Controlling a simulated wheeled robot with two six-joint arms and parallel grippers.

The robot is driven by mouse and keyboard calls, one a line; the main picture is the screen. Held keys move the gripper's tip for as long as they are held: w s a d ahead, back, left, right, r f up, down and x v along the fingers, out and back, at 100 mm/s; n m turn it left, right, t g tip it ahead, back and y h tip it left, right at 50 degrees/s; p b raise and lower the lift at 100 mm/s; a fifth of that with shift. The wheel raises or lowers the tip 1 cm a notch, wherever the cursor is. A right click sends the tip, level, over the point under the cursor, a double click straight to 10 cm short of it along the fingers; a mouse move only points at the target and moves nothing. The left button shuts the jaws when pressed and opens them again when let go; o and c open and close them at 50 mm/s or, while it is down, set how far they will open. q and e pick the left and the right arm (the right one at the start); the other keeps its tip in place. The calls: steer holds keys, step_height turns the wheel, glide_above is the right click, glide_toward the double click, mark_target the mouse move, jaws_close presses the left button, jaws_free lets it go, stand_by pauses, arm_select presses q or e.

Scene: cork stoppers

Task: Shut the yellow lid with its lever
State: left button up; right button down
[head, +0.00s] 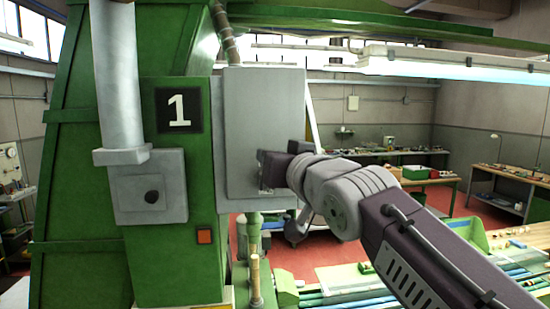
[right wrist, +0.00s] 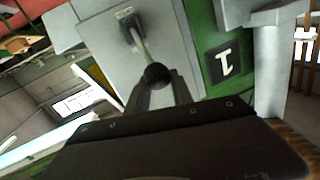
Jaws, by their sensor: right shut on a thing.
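A grey box (head: 265,110) is fixed to the side of a green machine (head: 170,230) marked with a 1. In the right wrist view a lever (right wrist: 139,42) with a round black knob (right wrist: 157,76) sticks out from the face of the grey box (right wrist: 150,80). My right gripper (head: 268,168) is at the box's lower front; its fingers are shut on the knob. The gripper hides most of the lever in the head view. I make out no yellow lid; only a small yellow patch shows at the head view's bottom edge. My left gripper is out of view.
A smaller grey box (head: 150,185) with a round pipe (head: 118,80) above it is on the machine's left. Below my right arm are green and blue rails (head: 345,293). Workbenches (head: 500,185) stand far back at the right, beyond red floor.

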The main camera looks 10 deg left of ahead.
steer(key=shift+w+f, duration=0.1)
steer(key=shift+f, duration=0.3)
steer(key=c, duration=1.1)
jaws_free()
steer(key=shift+a+r, duration=0.1)
steer(key=shift+w+a, duration=0.15)
steer(key=shift+w, duration=0.1)
steer(key=shift+s+d+b, duration=0.2)
steer(key=shift+s+b, duration=0.15)
steer(key=b+v, duration=0.3)
steer(key=v, duration=0.5)
steer(key=shift+b, duration=0.35)
steer(key=shift+s+d+r, duration=0.1)
